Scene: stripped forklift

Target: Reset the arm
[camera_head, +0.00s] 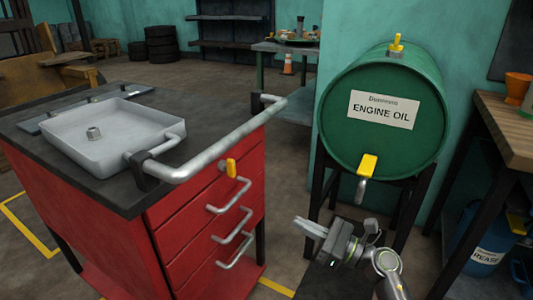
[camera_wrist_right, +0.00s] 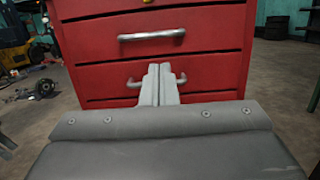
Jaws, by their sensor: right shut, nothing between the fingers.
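My right gripper (camera_head: 312,228) comes in from the lower right in the head view, between the red tool cart and the oil drum stand. Its fingers point left toward the cart's drawers. In the right wrist view its two fingers (camera_wrist_right: 158,84) are together and empty, in front of the drawer fronts. I cannot tell from that view how far they are from the drawer handle behind them. My left gripper is in neither view.
The red tool cart (camera_head: 205,240) has several drawers, a side rail and a grey tray (camera_head: 112,125) holding a nut (camera_head: 93,133). The green engine oil drum (camera_head: 383,140) stands right, its yellow tap (camera_head: 367,167) above my right arm. A wooden bench (camera_head: 510,135) is farther right.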

